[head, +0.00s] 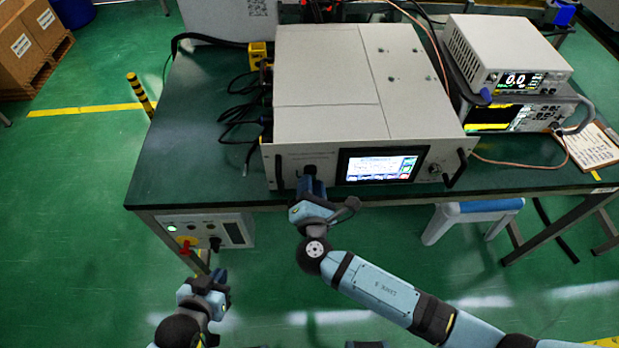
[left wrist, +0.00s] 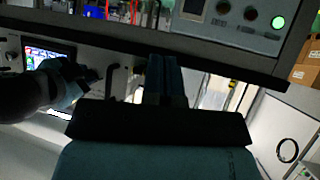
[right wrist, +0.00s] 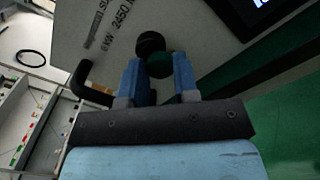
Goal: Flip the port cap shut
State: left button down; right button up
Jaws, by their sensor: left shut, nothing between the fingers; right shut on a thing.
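The microwave generator (head: 375,150) is a pale box on the green bench, with a lit screen on its front. The port cap (right wrist: 160,65) is a dark round piece at the right fingertips, beside a black round part (right wrist: 150,42) on the front panel. My right gripper (head: 309,178) is shut on the cap at the panel, left of the screen; its blue fingers also show in the right wrist view (right wrist: 158,72). The hinge and port opening are hidden. My left gripper (head: 218,274) is shut and empty, low in front of the bench; its fingers fill the middle of the left wrist view (left wrist: 165,80).
Black handles (head: 279,172) stick out at both ends of the generator's front. A control box (head: 205,231) with a red switch hangs under the bench edge. Stacked instruments (head: 505,55) stand at the right. A blue-topped stool (head: 490,206) is under the bench.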

jog(key=n+p, duration=0.1)
jog(key=r+n+p, duration=0.1)
jog(key=n+p, duration=0.1)
jog(key=shift+w+d+r+n, duration=0.1)
jog(key=shift+r+n, duration=0.1)
jog(key=shift+n, duration=0.1)
jog(key=shift+n+p, duration=0.4)
jog(key=shift+p, duration=0.2)
pick_arm(q)
jog(key=shift+m, duration=0.3)
jog(key=shift+s+a+r, duration=0.15)
jog(key=shift+s+r, duration=0.05)
jog(key=shift+r, duration=0.85)
jog(key=shift+s+a+r, duration=0.15)
jog(key=shift+r, duration=0.9)
pick_arm(e)
jog(key=shift+n, duration=0.3)
jog(key=o, duration=0.9)
jog(key=shift+o, duration=0.2)
pick_arm(q)
jog(key=shift+s+f, duration=0.1)
jog(key=shift+f, duration=0.05)
